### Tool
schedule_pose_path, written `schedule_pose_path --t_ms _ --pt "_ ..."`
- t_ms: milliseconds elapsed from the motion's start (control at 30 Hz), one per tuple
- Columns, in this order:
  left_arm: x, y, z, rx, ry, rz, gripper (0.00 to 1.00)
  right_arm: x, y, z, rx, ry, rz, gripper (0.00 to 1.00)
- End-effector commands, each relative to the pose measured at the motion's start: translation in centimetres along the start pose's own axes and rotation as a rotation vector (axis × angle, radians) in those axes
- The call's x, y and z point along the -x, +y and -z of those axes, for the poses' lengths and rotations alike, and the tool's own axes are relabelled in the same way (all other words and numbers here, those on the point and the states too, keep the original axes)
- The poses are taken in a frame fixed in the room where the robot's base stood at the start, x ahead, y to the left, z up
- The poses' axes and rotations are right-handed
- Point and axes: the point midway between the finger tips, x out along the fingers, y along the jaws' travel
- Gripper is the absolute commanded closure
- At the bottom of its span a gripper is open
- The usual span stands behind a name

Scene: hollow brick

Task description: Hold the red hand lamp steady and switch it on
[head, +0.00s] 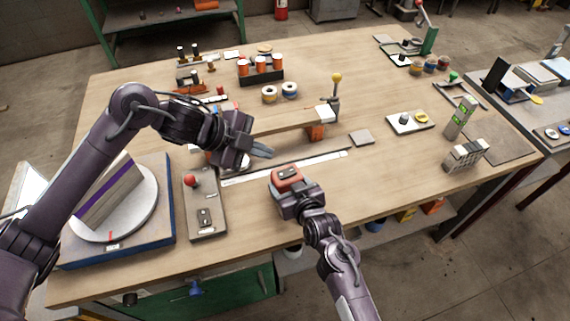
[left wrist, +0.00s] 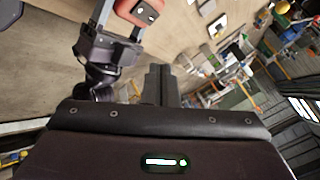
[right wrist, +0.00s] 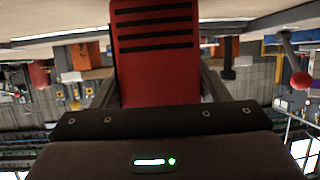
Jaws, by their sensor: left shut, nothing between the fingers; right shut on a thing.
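The red hand lamp (head: 283,185) is held above the front middle of the table, its dark switch panel (head: 288,174) facing up. My right gripper (head: 291,188) is shut on it. In the right wrist view the lamp (right wrist: 155,55) shows a red face with black slots between the fingers. In the left wrist view the lamp (left wrist: 138,12) and its dark panel show at the top edge. My left gripper (head: 264,151) is shut and empty, a little behind and left of the lamp, apart from it. Its fingers (left wrist: 161,78) are together. I cannot tell whether the lamp is lit.
A grey control plate with a red knob (head: 190,181) lies left of the lamp. A white turntable (head: 140,215) bearing a block stands at far left. A long wooden bar (head: 285,125) and a white strip (head: 320,158) lie behind.

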Motion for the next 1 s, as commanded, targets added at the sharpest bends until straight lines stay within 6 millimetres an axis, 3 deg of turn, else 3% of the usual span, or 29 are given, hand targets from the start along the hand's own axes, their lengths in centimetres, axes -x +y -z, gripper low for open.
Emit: schedule_pose_path --t_ms 200,400,600,1000 --pt "1.3 0.3 -0.8 0.498 0.038 0.053 1.0 0.0 0.0 0.0 0.0 -0.001 0.0 0.65" --pt "2.2 0.4 -1.2 0.78 0.068 0.078 1.0 0.0 0.0 0.0 0.0 -0.001 0.0 0.65" --pt "2.4 0.4 -1.3 0.87 0.078 0.085 1.0 0.0 0.0 0.0 0.0 -0.001 0.0 0.65" --pt "1.9 0.3 -1.3 0.87 0.08 0.084 1.0 0.0 0.0 -0.1 0.0 -0.001 0.0 0.65"
